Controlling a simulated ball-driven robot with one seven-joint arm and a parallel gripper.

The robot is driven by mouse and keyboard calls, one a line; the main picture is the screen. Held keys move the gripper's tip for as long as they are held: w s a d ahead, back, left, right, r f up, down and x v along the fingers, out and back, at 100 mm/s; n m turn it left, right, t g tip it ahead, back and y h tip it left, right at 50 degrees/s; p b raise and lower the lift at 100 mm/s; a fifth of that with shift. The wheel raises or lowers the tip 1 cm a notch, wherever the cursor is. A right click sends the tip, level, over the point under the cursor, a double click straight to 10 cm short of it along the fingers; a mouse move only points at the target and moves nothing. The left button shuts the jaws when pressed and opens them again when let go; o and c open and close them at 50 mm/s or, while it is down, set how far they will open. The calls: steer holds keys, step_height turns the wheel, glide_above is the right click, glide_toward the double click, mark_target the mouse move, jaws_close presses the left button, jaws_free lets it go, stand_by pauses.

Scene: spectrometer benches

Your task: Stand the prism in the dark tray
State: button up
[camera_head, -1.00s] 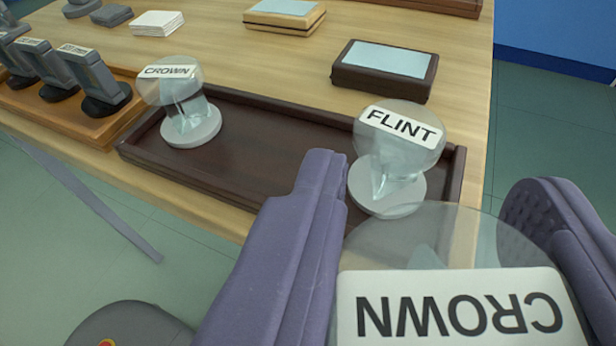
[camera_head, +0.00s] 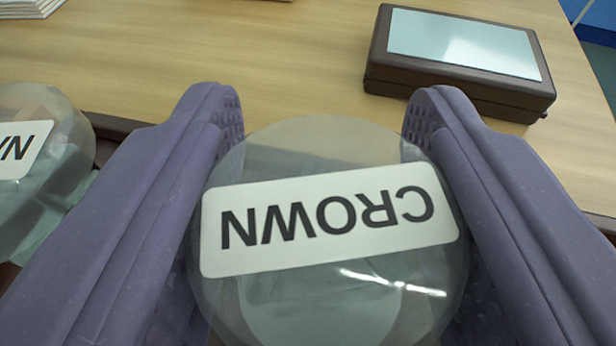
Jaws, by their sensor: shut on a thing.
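A clear prism (camera_head: 320,295) with a round top and a white label reading CROWN, upside down in the picture, fills the lower middle. My gripper (camera_head: 325,108) is shut on it, one purple finger on each side. A strip of the dark tray's rim (camera_head: 112,127) shows at the left, behind the left finger; most of the tray is hidden by my gripper and the held prism. Another clear prism (camera_head: 55,185), its label cut off by the left edge, stands at the left by the tray rim. The held prism's base and whether it touches the tray are not clear.
A dark box with a pale blue top (camera_head: 465,60) lies on the wooden table (camera_head: 220,60) beyond the right finger. A white stack (camera_head: 30,8) is at the top left. The table between them is clear. The table's right edge shows at the far right.

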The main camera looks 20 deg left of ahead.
steer(key=shift+r, duration=0.15)
steer(key=o, duration=1.1)
